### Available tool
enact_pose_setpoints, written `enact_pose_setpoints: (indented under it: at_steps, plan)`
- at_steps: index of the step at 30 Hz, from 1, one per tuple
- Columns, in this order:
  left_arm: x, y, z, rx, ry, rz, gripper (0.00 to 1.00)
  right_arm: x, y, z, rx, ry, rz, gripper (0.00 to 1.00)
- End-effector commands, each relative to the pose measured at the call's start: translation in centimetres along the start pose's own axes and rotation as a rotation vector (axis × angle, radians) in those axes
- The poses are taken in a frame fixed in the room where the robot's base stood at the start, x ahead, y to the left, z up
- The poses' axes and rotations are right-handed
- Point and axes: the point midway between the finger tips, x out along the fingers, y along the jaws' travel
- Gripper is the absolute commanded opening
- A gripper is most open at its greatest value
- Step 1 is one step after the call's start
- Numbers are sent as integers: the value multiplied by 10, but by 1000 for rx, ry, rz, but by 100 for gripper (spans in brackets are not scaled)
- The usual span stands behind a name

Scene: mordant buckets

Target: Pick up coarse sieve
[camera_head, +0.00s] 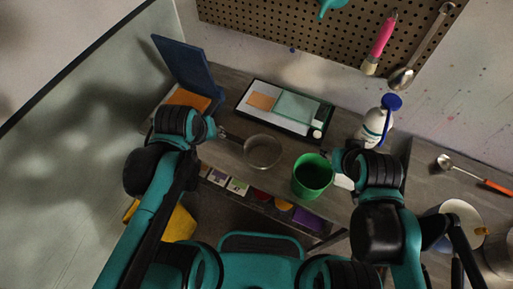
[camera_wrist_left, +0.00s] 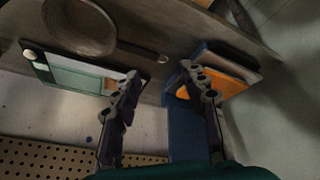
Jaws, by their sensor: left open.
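The coarse sieve (camera_head: 262,151) lies on the grey-brown bench, a round mesh bowl with a thin handle pointing left toward my left gripper (camera_head: 215,131). In the left wrist view the sieve (camera_wrist_left: 80,26) is at the upper left, and its handle end reaches toward the gap between my left fingers (camera_wrist_left: 161,76). Those fingers are spread apart with nothing between them. In the head view the left fingers are mostly hidden behind the wrist. My right gripper (camera_head: 337,155) is beside the green bucket, small and partly hidden by its arm; its jaw state is unclear.
A green bucket (camera_head: 312,176) stands right of the sieve. A framed tray (camera_head: 245,114) with coloured sheets lies behind it. A blue board (camera_head: 184,66) and an orange block (camera_head: 188,99) are at the left. A white bottle with a blue cap (camera_head: 376,125) stands at the right.

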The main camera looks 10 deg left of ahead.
Motion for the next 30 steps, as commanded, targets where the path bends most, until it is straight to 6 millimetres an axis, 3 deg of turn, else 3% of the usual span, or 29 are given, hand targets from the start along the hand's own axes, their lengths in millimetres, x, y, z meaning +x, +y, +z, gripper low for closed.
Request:
enact_pose_setpoints:
  at_steps: [7,12,18,30]
  plan:
    - [14,16,-23,-292,-139,-63,43,-16,0,-11,0,0,0,46]
    - [41,28,-36,-583,-254,-171,43,-28,0,-20,0,0,0,46]
    - [70,36,-37,-822,-328,-295,43,-37,0,-26,0,0,0,46]
    - [107,34,-22,-906,-345,-342,43,-30,0,-21,0,0,0,46]
